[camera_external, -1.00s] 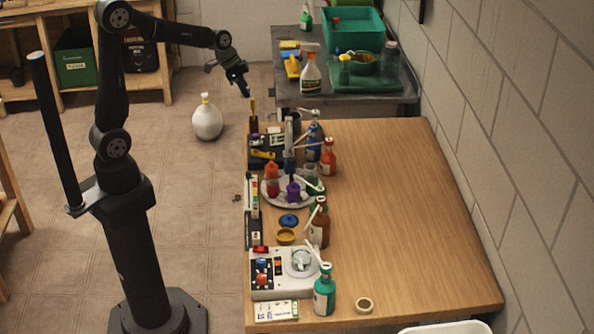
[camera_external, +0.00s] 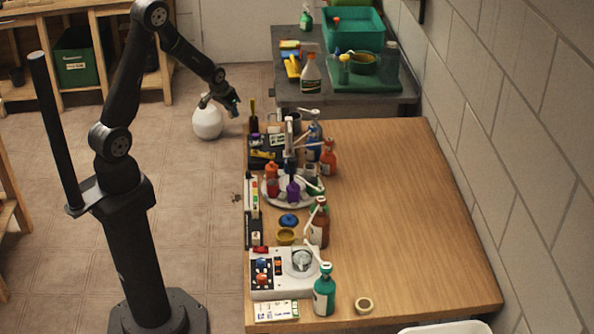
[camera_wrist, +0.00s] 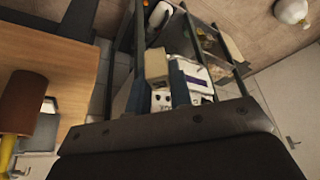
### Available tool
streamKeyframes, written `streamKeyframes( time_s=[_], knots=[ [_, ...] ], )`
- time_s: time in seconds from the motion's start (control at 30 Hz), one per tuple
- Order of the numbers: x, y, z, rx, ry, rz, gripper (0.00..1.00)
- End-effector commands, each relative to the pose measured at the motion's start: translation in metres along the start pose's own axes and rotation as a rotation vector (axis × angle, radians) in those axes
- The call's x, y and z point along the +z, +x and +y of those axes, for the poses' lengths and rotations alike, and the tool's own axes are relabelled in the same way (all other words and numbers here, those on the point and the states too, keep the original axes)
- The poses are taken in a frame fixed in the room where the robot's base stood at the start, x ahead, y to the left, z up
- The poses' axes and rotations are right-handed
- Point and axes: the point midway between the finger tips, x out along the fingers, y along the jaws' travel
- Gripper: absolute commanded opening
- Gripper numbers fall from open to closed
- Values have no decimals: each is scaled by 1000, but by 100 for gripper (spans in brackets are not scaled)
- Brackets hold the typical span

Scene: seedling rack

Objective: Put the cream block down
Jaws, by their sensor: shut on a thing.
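My gripper (camera_external: 234,108) hangs at the far left corner of the wooden table, beside its left edge. In the wrist view, my gripper (camera_wrist: 160,88) is shut on the cream block (camera_wrist: 156,64), which sits between its dark fingertips. The block's face toward the camera is plain and pale. I cannot make out the block in the external view, where it is too small or hidden by the gripper.
The wooden table (camera_external: 400,210) has bottles and small items along its left side and free room at right. A dark upright item with a yellow part (camera_external: 253,122) stands near the gripper.

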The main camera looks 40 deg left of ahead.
Motion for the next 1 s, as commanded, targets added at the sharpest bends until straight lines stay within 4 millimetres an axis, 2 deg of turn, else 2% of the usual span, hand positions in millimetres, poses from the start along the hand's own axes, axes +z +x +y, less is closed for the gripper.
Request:
streamKeyframes(
  time_s=[0.23,0.37,0.47,0.6,0.7,0.77,0.9,1.0],
  knots=[
    [-4,-1,4,1,1,1,0],
    [-24,-4,25,7,10,2,0],
    [-52,-12,57,13,17,3,0],
    [-94,-30,117,18,31,1,0],
    [-117,-46,162,21,41,1,0],
    [-129,-57,189,22,48,1,0],
    [-147,-85,256,31,74,2,0],
    [-150,-106,307,44,106,3,0]
  ],
)
